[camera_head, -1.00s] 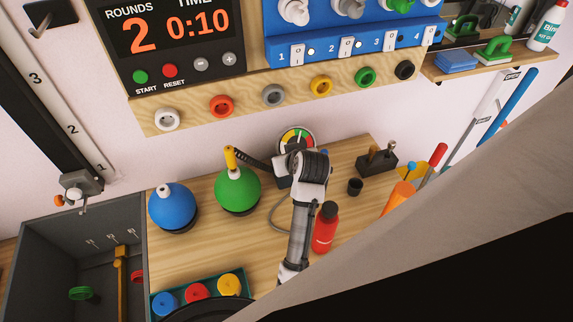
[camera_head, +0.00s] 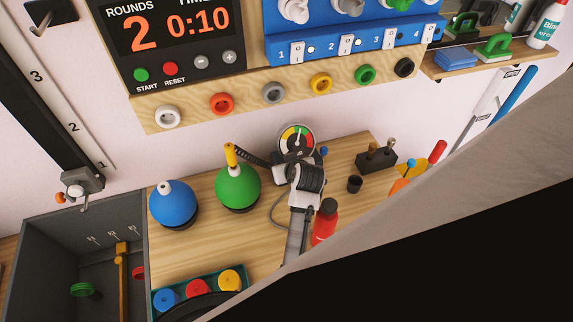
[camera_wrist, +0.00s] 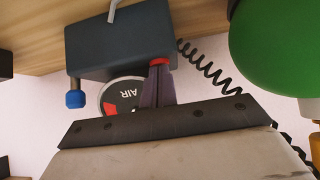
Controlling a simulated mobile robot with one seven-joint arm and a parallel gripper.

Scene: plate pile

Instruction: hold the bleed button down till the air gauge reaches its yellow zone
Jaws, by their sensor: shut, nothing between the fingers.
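The air gauge (camera_head: 296,138) is a round dial with green, yellow and red parts at the back of the bench. It also shows upside down in the wrist view (camera_wrist: 118,94), partly hidden, with "AIR" and a red part visible. The needle's exact reading cannot be made out. A dark box (camera_wrist: 110,48) carries a red button (camera_wrist: 159,61), which I take as the bleed button, and a blue knob (camera_wrist: 75,99). My gripper (camera_wrist: 160,72) is shut and empty, its fingertips at the red button; whether it is pressed in is unclear. In the head view my wrist hides the box.
A green ball (camera_head: 238,188) with a yellow fitting joins a black coiled hose (camera_wrist: 208,70) close beside the gripper. A blue ball (camera_head: 173,203) stands farther left. A red bottle (camera_head: 325,222) stands close to my arm's right, with a dark cup (camera_head: 354,184) beyond.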

